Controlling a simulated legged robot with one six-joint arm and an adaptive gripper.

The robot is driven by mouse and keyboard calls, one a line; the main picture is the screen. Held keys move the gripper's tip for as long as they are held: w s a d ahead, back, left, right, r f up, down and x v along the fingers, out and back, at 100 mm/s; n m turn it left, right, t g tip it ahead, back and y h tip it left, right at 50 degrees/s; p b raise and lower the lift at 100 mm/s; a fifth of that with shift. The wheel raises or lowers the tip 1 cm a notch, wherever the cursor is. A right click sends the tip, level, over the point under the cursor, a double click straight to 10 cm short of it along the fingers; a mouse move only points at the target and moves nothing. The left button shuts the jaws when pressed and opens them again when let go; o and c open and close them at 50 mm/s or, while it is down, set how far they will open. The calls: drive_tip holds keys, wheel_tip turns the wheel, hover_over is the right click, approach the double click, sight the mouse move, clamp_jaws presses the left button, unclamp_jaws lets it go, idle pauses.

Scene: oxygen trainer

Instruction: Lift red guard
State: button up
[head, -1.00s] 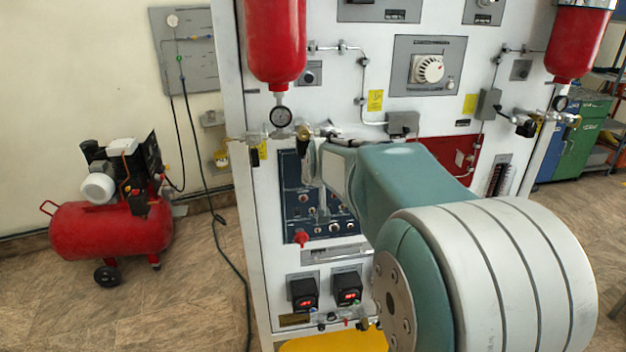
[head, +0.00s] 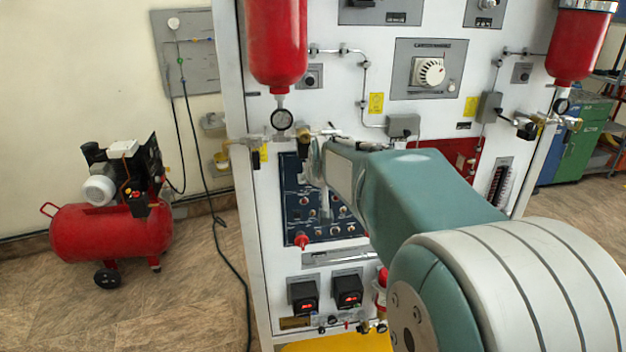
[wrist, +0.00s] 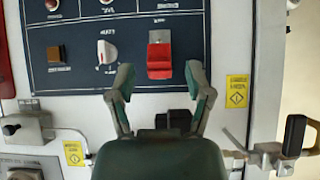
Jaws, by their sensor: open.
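The red guard (wrist: 159,60) is a small red cover on a switch with a grey top plate, on the dark blue panel (wrist: 75,86) in the wrist view. My gripper (wrist: 160,84) is open, with one finger on each side just below the guard in the picture. The fingers look apart from the guard, and nothing is between them. In the head view my gripper (head: 314,165) is at the upper part of the blue panel (head: 292,205). I cannot make out the guard there; the gripper seems to hide it.
A white knob (wrist: 107,51) and a brown switch (wrist: 56,54) sit beside the guard. A gauge (head: 281,119) and pipe fittings are close above my gripper in the head view. A red knob (head: 302,240) sticks out low on the panel. A red compressor (head: 110,232) stands left.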

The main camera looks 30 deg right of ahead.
drive_tip(key=v, duration=0.9)
drive_tip(key=shift+s+r, duration=0.15)
drive_tip(key=shift+s, duration=0.05)
drive_tip(key=shift+a, duration=0.15)
